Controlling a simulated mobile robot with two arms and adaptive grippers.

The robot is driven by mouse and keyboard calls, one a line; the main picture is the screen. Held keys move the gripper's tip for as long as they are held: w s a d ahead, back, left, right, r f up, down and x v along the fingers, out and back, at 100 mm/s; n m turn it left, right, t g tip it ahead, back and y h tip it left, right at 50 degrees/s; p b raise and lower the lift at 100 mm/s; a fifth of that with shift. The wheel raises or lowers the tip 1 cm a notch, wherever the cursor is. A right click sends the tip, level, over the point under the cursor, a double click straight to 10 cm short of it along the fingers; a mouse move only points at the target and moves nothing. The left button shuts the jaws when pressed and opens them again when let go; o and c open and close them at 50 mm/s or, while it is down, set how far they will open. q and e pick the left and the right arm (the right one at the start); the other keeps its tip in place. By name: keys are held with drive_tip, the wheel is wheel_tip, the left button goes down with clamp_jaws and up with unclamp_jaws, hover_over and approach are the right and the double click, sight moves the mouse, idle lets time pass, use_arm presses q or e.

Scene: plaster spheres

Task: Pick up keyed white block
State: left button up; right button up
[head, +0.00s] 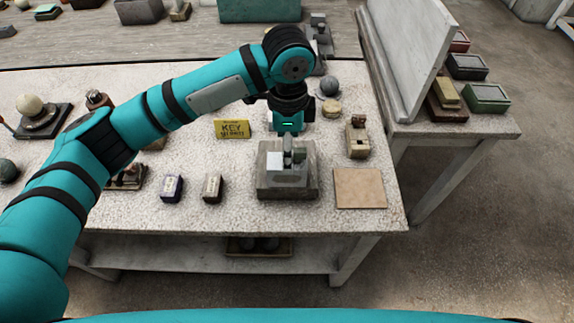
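A small white block (275,161) sits on a square grey stone base (270,190) near the front edge of the table. Darker grey upright pieces (299,157) stand right beside it on the base. My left arm reaches in from the left, and its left gripper (289,140) points down just above and behind the base. The arm's wrist and the small size hide the fingers, so I cannot tell whether they are open or touching anything. A yellow sign reading "KEY" (232,129) stands to the left. My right gripper is out of view.
A flat tan square (359,188) and a wooden piece (358,139) lie right of the base. Two small boxes (172,188) (213,187) stand left. A grey sphere (329,85) is behind. A pale upright panel (408,50) stands on the right-hand table.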

use_arm(q)
wheel_tip(320, 180, down, 4)
drive_tip(key=shift+w+f, duration=0.1)
drive_tip(key=shift+f+p, duration=0.2)
drive_tip(key=shift+p, duration=0.25)
drive_tip(key=f, duration=0.2)
drive_tip(key=f+p, duration=0.1)
drive_tip(key=shift+w+a+f, duration=0.1)
drive_tip(key=shift+w+f, duration=0.25)
drive_tip(key=shift+f, duration=0.45)
drive_tip(key=c, duration=0.7)
clamp_jaws()
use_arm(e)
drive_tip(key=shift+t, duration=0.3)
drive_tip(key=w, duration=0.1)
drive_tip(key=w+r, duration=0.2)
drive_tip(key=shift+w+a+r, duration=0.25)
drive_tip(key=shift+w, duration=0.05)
